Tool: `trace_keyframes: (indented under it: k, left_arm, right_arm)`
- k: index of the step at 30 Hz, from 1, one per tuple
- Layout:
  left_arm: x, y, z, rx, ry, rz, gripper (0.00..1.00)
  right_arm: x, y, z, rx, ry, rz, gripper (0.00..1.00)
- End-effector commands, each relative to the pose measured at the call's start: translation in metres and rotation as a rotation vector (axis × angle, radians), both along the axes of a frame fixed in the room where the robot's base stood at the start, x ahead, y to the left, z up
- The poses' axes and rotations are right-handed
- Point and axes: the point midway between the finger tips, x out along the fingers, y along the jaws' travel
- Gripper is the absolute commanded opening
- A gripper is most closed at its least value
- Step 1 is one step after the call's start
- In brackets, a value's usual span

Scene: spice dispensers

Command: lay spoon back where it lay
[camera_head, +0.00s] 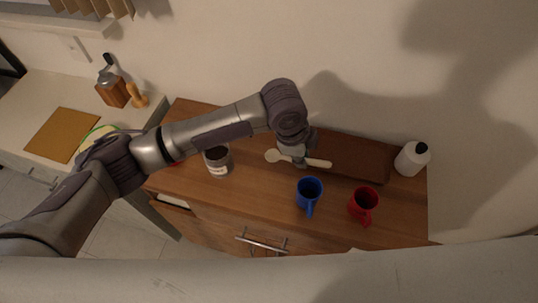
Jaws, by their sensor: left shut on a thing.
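The pale spoon (318,163) lies across the head view at the middle of the wooden cabinet top (255,178). Its bowl points left and its handle right. My left gripper (300,163) points down from above and is shut on the spoon's handle, near its middle. The fingertips are small and partly hidden by the wrist. I cannot tell whether the spoon touches the surface beneath it. My right gripper is not in the head view.
A dark-lidded jar (217,160) stands left of the spoon. A blue mug (309,195) and a red mug (363,205) stand in front. A brown wooden box or board (350,157) lies behind, and a white bottle (412,158) stands at the right end.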

Motion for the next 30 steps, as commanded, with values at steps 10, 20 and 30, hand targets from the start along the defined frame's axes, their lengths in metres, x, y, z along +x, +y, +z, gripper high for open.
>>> trace_keyframes:
  k: [10, 20, 30]
  left_arm:
    - [0.032, 0.071, -0.072, 0.245, 0.052, 0.021, 0.0]
    - [0.034, 0.077, -0.087, 0.264, 0.06, 0.025, 0.0]
    - [0.034, 0.077, -0.118, 0.264, 0.059, 0.026, 0.0]
  right_arm:
    - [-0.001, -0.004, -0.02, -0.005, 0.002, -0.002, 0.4]
    - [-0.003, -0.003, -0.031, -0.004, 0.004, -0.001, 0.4]
    - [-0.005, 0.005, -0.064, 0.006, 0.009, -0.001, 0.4]
